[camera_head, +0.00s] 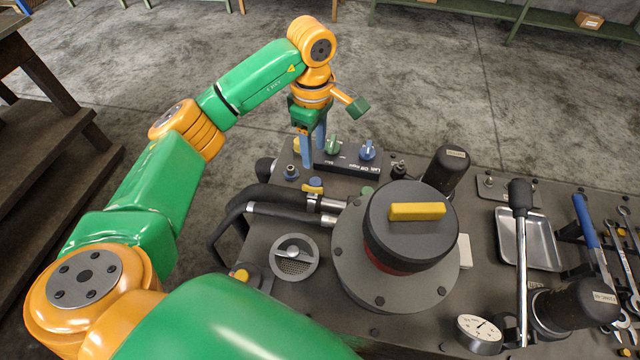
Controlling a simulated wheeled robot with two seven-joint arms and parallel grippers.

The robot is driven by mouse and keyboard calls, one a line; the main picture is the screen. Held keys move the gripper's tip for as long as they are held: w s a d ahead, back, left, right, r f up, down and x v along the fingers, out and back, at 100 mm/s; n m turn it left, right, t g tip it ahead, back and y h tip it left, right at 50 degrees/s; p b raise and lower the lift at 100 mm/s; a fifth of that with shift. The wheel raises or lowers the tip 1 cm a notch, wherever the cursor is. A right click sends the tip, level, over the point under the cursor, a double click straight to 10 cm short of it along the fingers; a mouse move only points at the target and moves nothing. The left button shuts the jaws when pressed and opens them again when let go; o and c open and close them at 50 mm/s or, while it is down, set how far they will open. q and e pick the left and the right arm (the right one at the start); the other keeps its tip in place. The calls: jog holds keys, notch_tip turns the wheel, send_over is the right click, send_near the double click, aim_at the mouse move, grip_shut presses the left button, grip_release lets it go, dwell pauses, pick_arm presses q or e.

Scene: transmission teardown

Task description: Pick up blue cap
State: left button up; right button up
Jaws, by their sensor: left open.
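My left gripper (314,158) hangs fingers down over the far left part of the dark workbench, with its two blue fingers apart and nothing seen between them. A small round blue cap (315,182) sits just below the fingertips, on a fitting with a yellow handle by the hoses. A second blue piece, a knob-like top (367,149), stands on a black panel to the right of the fingers. I cannot tell which one is the task's blue cap. My right gripper is not in view.
A large dark round housing (355,265) with a yellow bar (417,211) fills the middle of the bench. Black hoses (260,200) run on its left. A green knob (332,145) stands close to the fingers. A metal tray (527,240) and several tools lie right.

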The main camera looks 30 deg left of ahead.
aim_at(315, 181)
pick_arm(q)
notch_tip(315, 181, down, 3)
jog(key=shift+s+f+b, duration=0.1)
jog(key=shift+b, duration=0.95)
jog(key=shift+f, duration=0.45)
notch_tip(315, 181, down, 6)
jog(key=p, duration=0.3)
jog(key=shift+r, duration=0.2)
jog(key=shift+f, duration=0.3)
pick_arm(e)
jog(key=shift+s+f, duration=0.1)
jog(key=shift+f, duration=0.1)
pick_arm(q)
grip_shut()
